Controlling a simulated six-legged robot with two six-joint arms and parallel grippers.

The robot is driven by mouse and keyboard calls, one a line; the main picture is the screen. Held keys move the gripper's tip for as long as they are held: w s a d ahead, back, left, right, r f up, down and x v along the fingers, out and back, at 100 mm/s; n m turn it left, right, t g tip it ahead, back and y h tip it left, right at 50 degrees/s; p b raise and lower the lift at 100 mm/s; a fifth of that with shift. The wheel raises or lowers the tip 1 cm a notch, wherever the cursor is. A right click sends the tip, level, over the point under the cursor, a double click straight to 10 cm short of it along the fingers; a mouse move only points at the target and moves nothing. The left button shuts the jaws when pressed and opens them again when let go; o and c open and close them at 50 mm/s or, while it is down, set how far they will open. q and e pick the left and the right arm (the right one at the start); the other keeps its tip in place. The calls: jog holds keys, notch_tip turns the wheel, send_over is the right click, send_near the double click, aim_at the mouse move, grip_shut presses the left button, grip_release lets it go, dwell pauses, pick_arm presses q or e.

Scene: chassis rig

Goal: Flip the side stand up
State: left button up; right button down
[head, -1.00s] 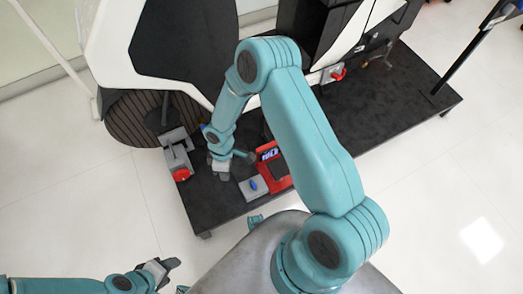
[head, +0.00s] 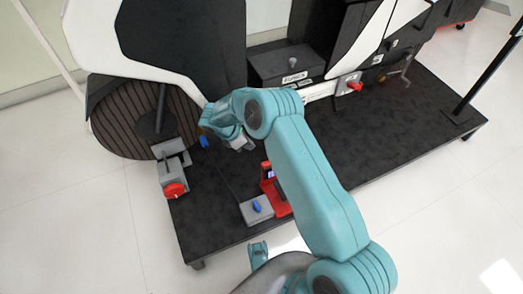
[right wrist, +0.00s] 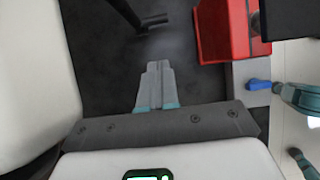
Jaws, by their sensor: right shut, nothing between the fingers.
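A black rod with a short foot (right wrist: 153,22), which looks like the side stand, hangs over the dark platform at the top of the right wrist view. My right gripper (right wrist: 157,68) is shut and empty, pointing toward the foot with a gap between them. In the head view my right gripper (head: 243,142) is low beside the white and black body, its fingertips hard to make out. I cannot make out the stand in the head view.
A red device (head: 270,183) and a grey box with a blue knob (head: 257,209) stand on the black platform (head: 215,235). A grey fixture with a red knob (head: 174,190) is at its left edge. The platform's right part is mostly clear.

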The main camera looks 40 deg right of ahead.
jog(key=b+x, duration=0.1)
jog(key=x, duration=0.3)
jog(key=b+x, duration=0.2)
jog(key=x, duration=0.2)
jog(key=d+b+x, duration=0.1)
jog(key=b+x, duration=0.1)
jog(key=x, duration=0.2)
jog(key=shift+s+r, duration=0.1)
jog(key=shift+s, duration=0.2)
jog(key=shift+s+d+b, duration=0.1)
jog(key=shift+d+b, duration=0.3)
jog(key=shift+d, duration=0.05)
pick_arm(q)
jog(key=w+f+t, duration=0.1)
jog(key=w+f, duration=0.3)
jog(key=f, duration=0.2)
jog(key=shift+w+a+t, duration=0.25)
jog(key=shift+a+t, duration=0.05)
jog(key=shift+a, duration=0.1)
jog(key=shift+a, duration=0.15)
pick_arm(e)
jog(key=shift+d+f, duration=0.2)
